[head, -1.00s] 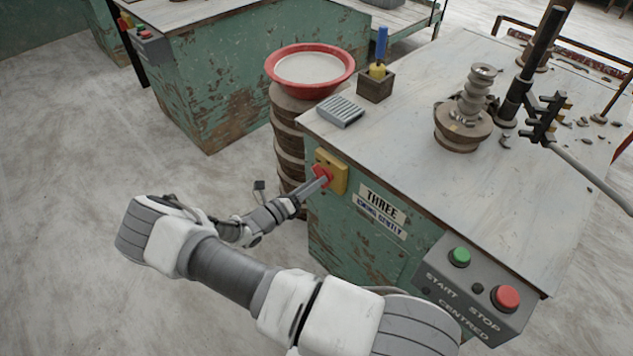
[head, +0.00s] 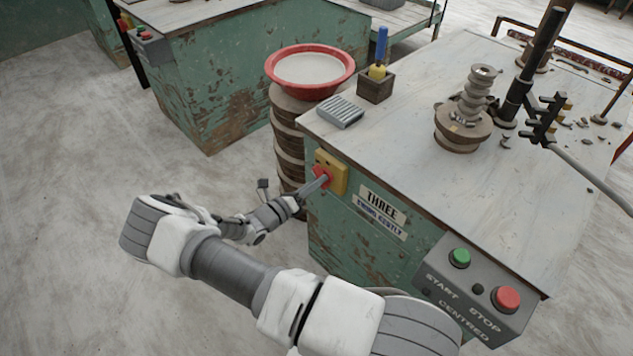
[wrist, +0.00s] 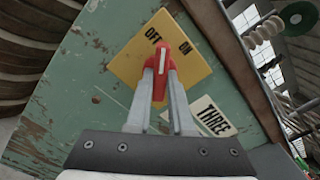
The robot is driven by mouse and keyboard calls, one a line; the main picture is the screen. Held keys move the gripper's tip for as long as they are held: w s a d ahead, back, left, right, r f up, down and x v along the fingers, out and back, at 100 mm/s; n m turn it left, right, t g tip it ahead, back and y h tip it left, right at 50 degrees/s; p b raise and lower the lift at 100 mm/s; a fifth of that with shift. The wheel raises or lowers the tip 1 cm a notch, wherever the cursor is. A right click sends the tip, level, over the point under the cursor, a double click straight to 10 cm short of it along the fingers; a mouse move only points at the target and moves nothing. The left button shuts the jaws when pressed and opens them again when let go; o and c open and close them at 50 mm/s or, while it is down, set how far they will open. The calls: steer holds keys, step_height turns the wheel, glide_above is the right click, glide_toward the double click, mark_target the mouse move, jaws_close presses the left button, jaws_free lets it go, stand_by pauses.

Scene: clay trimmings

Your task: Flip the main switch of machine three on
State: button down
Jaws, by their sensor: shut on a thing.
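Machine three is the green, worn cabinet (head: 350,250) with a label reading THREE (head: 379,206). Its main switch is a red handle (head: 321,177) on a yellow plate (head: 336,166), at the left end of the front. In the wrist view the red handle (wrist: 162,50) has a white line, and the yellow plate (wrist: 130,65) reads OFF and ON. The handle's tip points between the two words. My gripper (wrist: 162,80) is shut on the red handle, one finger on each side. The fingers hide part of the handle's sides.
A grey box with a green START button (head: 459,258) and red STOP button (head: 507,299) sits at the front right corner. A red basin (head: 310,70) rests on stacked round boards left of the switch. Open floor lies to the left.

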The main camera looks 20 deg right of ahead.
steer(key=shift+m, duration=0.4)
steer(key=m, duration=0.7)
steer(key=shift+m, duration=0.5)
steer(key=c, duration=0.8)
jaws_free()
steer(key=v, duration=1.7)
steer(key=shift+a+p, duration=0.25)
steer(key=shift+p, duration=0.1)
